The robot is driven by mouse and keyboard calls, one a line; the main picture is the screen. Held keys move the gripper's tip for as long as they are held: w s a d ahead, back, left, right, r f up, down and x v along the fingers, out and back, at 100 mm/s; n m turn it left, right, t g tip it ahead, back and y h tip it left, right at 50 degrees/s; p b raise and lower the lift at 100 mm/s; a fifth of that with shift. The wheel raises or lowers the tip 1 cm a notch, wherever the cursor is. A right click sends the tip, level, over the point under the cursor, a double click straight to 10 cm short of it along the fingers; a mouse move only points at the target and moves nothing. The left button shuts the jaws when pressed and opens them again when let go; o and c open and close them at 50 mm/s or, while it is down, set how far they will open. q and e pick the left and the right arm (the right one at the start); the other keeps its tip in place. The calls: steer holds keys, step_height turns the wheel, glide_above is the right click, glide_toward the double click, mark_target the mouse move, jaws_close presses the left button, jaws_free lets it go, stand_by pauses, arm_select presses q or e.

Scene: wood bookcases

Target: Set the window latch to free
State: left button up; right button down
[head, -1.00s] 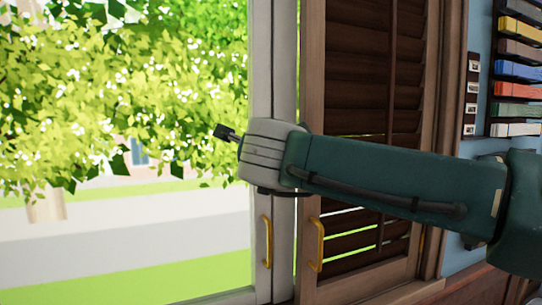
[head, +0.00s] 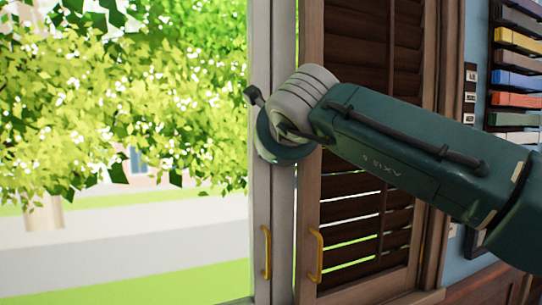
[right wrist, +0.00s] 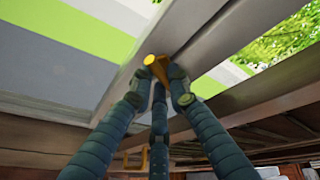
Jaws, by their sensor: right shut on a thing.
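A yellow-orange latch handle (right wrist: 155,62) with a round end is on the pale window frame (right wrist: 128,78) in the right wrist view. My right gripper (right wrist: 162,80) is shut on this handle, with fingers on both sides of it. In the head view my right wrist is in front of the pale window frame (head: 260,210) and hides the latch and the fingers. My left gripper is in neither view.
A yellow pull handle (head: 266,252) is low on the window frame, and another (head: 315,254) is on the brown louvred shutter (head: 345,215) to its right. The window opening at left is clear.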

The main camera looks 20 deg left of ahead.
steer(key=shift+w+d+r+m, duration=0.1)
steer(key=shift+r+m, duration=0.15)
steer(key=shift+m, duration=0.15)
steer(key=shift+g, duration=0.4)
steer(key=c, duration=1.6)
jaws_free()
steer(key=shift+c, duration=0.2)
steer(key=v, duration=1.2)
steer(key=shift+f, duration=0.15)
steer(key=shift+d, duration=0.1)
